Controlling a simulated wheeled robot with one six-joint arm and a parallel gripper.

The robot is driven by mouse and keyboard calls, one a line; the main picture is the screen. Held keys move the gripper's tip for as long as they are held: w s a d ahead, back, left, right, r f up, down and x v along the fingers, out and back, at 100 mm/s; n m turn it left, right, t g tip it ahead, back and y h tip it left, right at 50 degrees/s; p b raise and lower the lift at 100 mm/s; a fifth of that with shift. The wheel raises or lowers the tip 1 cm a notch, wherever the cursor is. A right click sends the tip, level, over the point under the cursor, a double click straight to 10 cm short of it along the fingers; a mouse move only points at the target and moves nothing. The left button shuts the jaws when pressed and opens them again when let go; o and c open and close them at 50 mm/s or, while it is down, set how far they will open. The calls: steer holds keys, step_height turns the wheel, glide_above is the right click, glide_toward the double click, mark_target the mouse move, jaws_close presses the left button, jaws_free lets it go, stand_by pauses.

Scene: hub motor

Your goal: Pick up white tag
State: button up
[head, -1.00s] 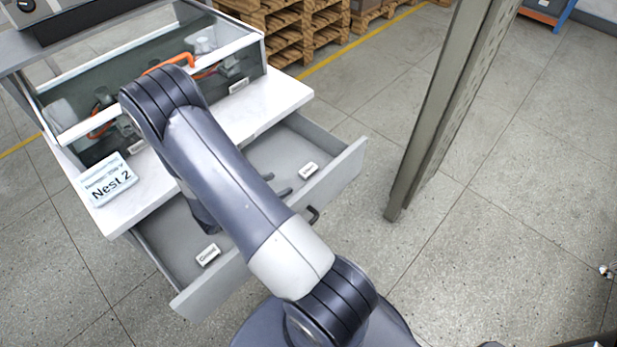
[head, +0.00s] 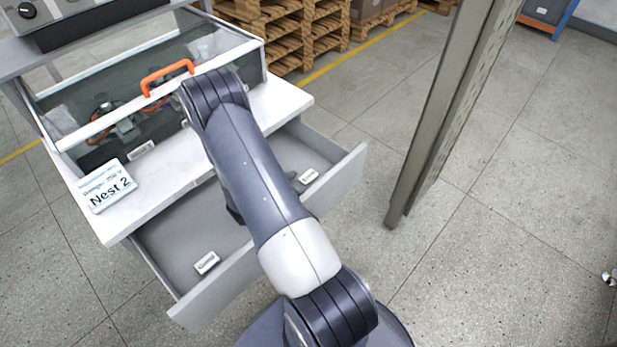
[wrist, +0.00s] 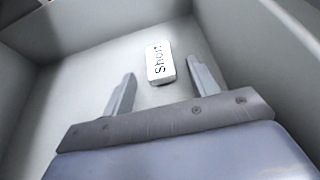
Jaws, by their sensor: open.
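A small white tag (wrist: 160,62) lettered "Short" lies on the grey drawer floor in the wrist view. In the head view this tag (head: 308,177) is at the right part of the open drawer, near its front wall. My gripper (wrist: 161,67) is open, with one finger on each side of the tag and a gap on both sides. The tag's far end extends beyond the fingertips. In the head view my arm hides most of the gripper. A second white tag (head: 207,263) lies at the left end of the drawer; its lettering is too small to read surely.
The open drawer (head: 185,240) has raised walls around the tags. Above it is a white worktop (head: 165,190) with a "Nest 2" sign (head: 106,186) and a glass-fronted case with an orange handle (head: 167,72). A metal post (head: 435,120) stands to the right.

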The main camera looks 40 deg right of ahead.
steer(key=shift+d+f, duration=0.25)
steer(key=shift+d, duration=0.35)
steer(key=shift+c, duration=0.3)
steer(key=c, duration=1)
